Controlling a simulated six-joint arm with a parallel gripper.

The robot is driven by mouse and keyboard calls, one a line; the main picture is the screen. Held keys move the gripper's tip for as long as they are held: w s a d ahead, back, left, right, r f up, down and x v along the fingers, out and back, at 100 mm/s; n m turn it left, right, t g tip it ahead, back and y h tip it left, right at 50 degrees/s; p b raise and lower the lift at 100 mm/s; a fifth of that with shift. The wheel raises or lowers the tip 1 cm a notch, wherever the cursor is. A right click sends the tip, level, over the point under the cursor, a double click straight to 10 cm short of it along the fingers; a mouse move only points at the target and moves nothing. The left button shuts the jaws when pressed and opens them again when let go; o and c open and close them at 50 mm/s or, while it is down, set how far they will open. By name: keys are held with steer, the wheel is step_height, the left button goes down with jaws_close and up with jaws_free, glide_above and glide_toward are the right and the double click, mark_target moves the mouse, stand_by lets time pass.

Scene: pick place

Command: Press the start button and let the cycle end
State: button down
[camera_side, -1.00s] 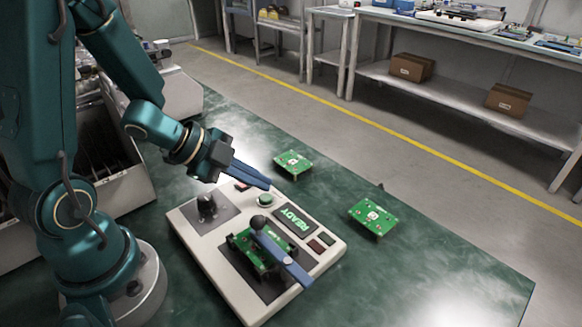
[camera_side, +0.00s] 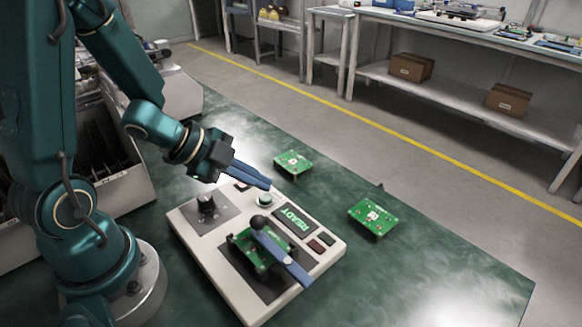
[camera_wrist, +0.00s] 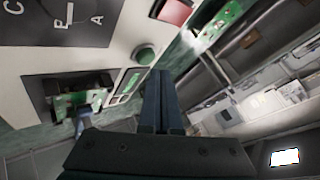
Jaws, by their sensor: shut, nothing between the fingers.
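The beige test box (camera_side: 190,239) lies on the green table. Its round green button (camera_side: 265,198) is near the far edge and also shows in the wrist view (camera_wrist: 144,55). My gripper (camera_side: 268,187) is shut and empty, its fingertips just above and beside the green button; I cannot tell whether they touch it. It also shows in the wrist view (camera_wrist: 160,76). The display (camera_side: 294,220) reads READY in green. A green circuit board (camera_side: 243,245) sits in the box's recess under a blue clamp bar (camera_side: 284,259) with a black ball knob. A black dial (camera_side: 207,205) is at the left.
Two loose green boards lie on the table, one behind the box (camera_side: 293,163) and one to its right (camera_side: 372,216). A red panel part (camera_wrist: 175,10) is near the button. Two dark lamps (camera_side: 321,242) are beside the display. The right part of the table is clear.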

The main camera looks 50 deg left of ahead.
mark_target(259, 202)
steer(key=shift+f, duration=0.15)
stand_by(0.5)
steer(key=shift+f, duration=0.3)
steer(key=shift+f, duration=0.4)
stand_by(0.6)
steer(key=shift+r, duration=0.85)
steer(key=shift+r, duration=2.5)
